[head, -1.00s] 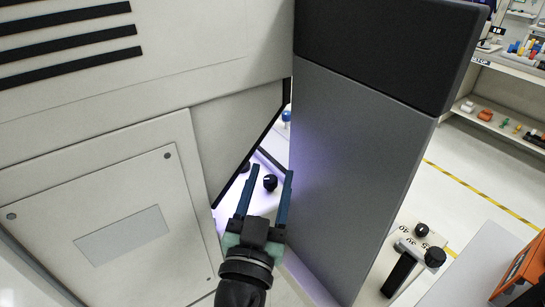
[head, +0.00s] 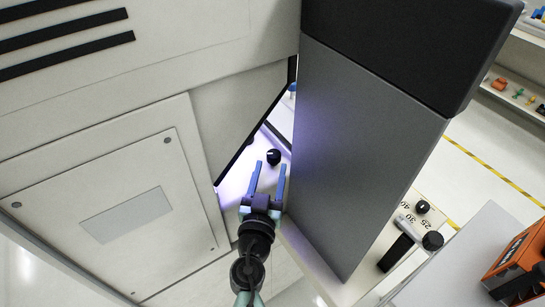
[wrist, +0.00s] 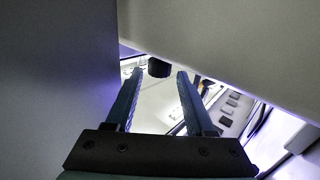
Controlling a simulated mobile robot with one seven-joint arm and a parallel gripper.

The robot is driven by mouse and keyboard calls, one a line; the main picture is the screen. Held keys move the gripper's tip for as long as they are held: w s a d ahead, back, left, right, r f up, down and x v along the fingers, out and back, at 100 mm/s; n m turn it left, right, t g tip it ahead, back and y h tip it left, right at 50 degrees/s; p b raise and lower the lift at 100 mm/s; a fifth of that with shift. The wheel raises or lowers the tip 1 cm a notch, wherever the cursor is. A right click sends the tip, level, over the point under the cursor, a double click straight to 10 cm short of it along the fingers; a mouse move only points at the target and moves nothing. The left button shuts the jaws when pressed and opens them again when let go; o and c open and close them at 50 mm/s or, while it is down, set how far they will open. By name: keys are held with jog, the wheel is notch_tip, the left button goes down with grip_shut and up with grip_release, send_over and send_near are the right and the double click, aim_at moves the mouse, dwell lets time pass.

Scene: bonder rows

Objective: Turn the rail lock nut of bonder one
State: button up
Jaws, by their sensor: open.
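A black round knob, which looks like the rail lock nut (head: 273,157), sits on the lit white surface inside the gap between the machine's pale body and a grey panel. In the wrist view the dark knob (wrist: 159,67) shows just beyond the fingertips, between them. My gripper (head: 267,172) is open and empty, with its two blue fingers pointing into the gap. Its fingertips are close to the knob in the head view; I cannot tell whether they touch it. The gripper also shows in the wrist view (wrist: 159,78).
The pale machine body (head: 110,170) bounds the gap on the left, and the tall grey panel (head: 365,150) on the right. A black clamp handle (head: 397,252) and a knob (head: 422,207) stand on a numbered plate at right. An orange box (head: 520,265) lies farther right.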

aim_at(272, 162)
jog(key=shift+w+d, duration=0.15)
jog(key=shift+w, duration=0.7)
jog(key=shift+w+d, duration=0.15)
jog(key=shift+w, duration=0.7)
jog(key=shift+c, duration=0.3)
grip_shut()
